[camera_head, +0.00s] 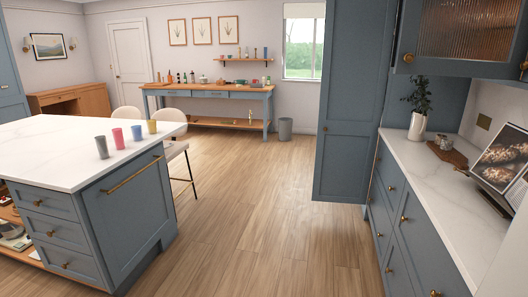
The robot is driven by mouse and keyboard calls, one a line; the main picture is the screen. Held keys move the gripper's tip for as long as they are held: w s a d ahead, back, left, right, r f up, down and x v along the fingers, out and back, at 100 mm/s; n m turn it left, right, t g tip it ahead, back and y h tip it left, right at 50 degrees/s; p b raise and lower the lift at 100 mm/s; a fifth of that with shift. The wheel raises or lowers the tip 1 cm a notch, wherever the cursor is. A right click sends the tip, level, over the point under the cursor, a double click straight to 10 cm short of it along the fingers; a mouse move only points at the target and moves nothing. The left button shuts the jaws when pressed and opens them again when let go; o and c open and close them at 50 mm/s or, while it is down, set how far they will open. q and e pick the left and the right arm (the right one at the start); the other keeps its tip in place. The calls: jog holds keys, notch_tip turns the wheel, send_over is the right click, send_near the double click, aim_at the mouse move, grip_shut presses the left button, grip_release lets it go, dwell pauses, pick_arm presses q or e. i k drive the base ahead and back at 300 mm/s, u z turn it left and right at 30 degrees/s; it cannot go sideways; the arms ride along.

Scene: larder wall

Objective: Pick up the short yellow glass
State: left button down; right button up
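A short yellow glass (152,127) stands upright near the right edge of the white-topped island (50,150). It is at the far end of a row of small glasses. A blue glass (136,133) is nearest to it, then a pink glass (118,139), then a grey glass (102,147) closest to me. The glasses stand apart from each other. Neither of my grippers is in view.
A brass rail (133,174) runs along the island's right side. Chairs (172,117) stand behind it. Open wooden floor (245,200) lies between the island and the right counter (430,185). A workbench (205,90) and bin (285,128) are at the back.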

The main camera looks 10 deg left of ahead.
aim_at(151, 124)
jog(key=u, duration=0.4)
jog(key=i, duration=1.75)
jog(key=u, duration=1)
jog(key=i, duration=2.5)
jog(key=u, duration=0.4)
